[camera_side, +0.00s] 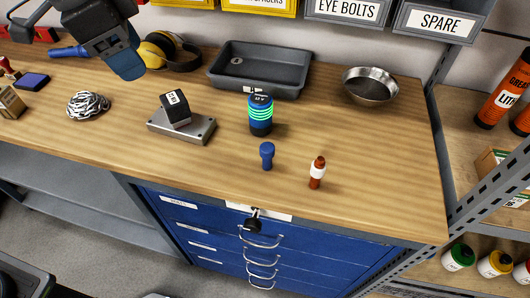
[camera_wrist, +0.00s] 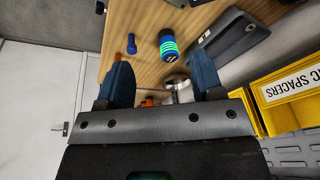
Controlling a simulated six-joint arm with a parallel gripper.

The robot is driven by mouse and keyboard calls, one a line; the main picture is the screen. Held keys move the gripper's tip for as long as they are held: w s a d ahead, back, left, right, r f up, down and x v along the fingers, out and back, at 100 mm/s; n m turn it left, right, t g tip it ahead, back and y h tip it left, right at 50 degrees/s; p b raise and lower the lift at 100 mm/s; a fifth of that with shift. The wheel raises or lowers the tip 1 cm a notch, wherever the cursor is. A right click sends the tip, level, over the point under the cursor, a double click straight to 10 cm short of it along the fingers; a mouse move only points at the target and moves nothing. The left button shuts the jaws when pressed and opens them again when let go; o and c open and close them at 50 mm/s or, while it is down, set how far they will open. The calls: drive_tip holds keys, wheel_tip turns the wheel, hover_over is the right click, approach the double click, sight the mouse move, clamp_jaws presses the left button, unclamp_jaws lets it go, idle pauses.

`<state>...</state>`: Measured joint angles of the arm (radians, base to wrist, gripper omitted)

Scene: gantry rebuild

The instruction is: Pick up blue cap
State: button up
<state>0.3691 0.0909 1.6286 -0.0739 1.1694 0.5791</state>
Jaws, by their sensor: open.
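The blue cap (camera_side: 267,155) is a small dark-blue piece with a wider top and a narrower lower part. It stands upright on the wooden bench near the front edge. It also shows in the wrist camera view (camera_wrist: 131,44), beyond the left finger. My gripper (camera_side: 126,66) hangs above the left part of the bench, well to the left of the cap and apart from it. In the wrist view its two blue fingers (camera_wrist: 163,82) are spread wide with nothing held between them.
A blue-black cylinder with glowing green bands (camera_side: 260,117) stands just behind the cap. A brown-and-white bottle (camera_side: 317,172) stands to its right. A metal block with a dark piece (camera_side: 181,131) lies to its left. A grey tray (camera_side: 260,88) and steel bowl (camera_side: 371,98) are behind.

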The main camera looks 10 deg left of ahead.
drive_tip(key=w+d+f+m+g, duration=0.1)
drive_tip(key=w+d+f+m, duration=0.2)
drive_tip(key=d, duration=0.5)
drive_tip(key=m+g, duration=0.1)
drive_tip(key=m, duration=0.4)
approach(267, 147)
drive_tip(key=f, duration=0.4)
drive_tip(key=d+f, duration=0.1)
drive_tip(key=f, duration=0.1)
drive_tip(key=shift+w+f, duration=0.35)
drive_tip(key=shift+w, duration=0.05)
drive_tip(key=shift+s+d+f, duration=0.1)
drive_tip(key=shift+d+f, duration=0.05)
drive_tip(key=shift+f, duration=0.75)
drive_tip(key=shift+d+f, duration=0.15)
drive_tip(key=shift+f, duration=0.7)
drive_tip(key=shift+s+d+f, duration=0.1)
drive_tip(key=shift+d+f, duration=0.05)
drive_tip(key=shift+f, duration=0.75)
drive_tip(key=shift+c, duration=0.2)
drive_tip(key=c, duration=0.9)
drive_tip(key=shift+r, duration=0.15)
drive_tip(key=shift+c, duration=0.2)
